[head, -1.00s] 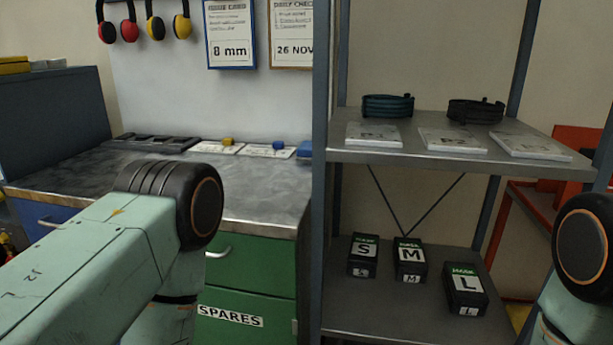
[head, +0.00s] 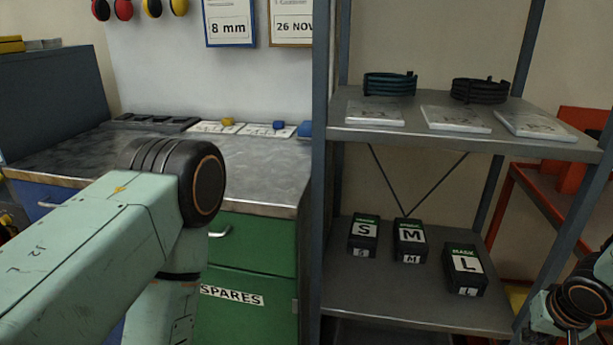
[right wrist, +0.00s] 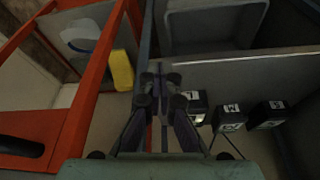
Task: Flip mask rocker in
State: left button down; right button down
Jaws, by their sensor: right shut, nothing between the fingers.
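No mask rocker can be made out in either view. Three black mask boxes with green-and-white labels stand on the lower shelf in the head view: S (head: 364,236), M (head: 410,241) and L (head: 465,270). My right gripper (right wrist: 160,78) is shut and empty in the right wrist view, its fingertips together. The boxes appear upside down to the right of the fingers there, with the L box (right wrist: 195,106) nearest. In the head view my right arm's wrist end is at the lower right edge, right of the rack. My left gripper is out of view; only my left arm shows.
The metal rack's upper shelf (head: 450,138) carries white cards and two coiled hoses (head: 389,85). A red frame (head: 540,195) stands right of the rack; a yellow object (right wrist: 121,70) is near it. A workbench (head: 80,160) with green drawers stands left.

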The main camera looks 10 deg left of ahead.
jog(key=w+d+r+m+t+h, duration=0.1)
jog(key=d+r, duration=0.5)
jog(key=r, duration=0.6)
jog(key=w+d+r+m+t+h, duration=0.1)
jog(key=w+d+r+t+h, duration=0.1)
jog(key=d+r, duration=0.5)
jog(key=w+d+r+m+t+h, duration=0.1)
jog(key=d+r, duration=0.6)
jog(key=r, duration=0.9)
jog(key=shift+w+d+r+m+t+h, duration=0.15)
jog(key=shift+w+r+m+t+h, duration=0.15)
jog(key=shift+w+m+t, duration=0.25)
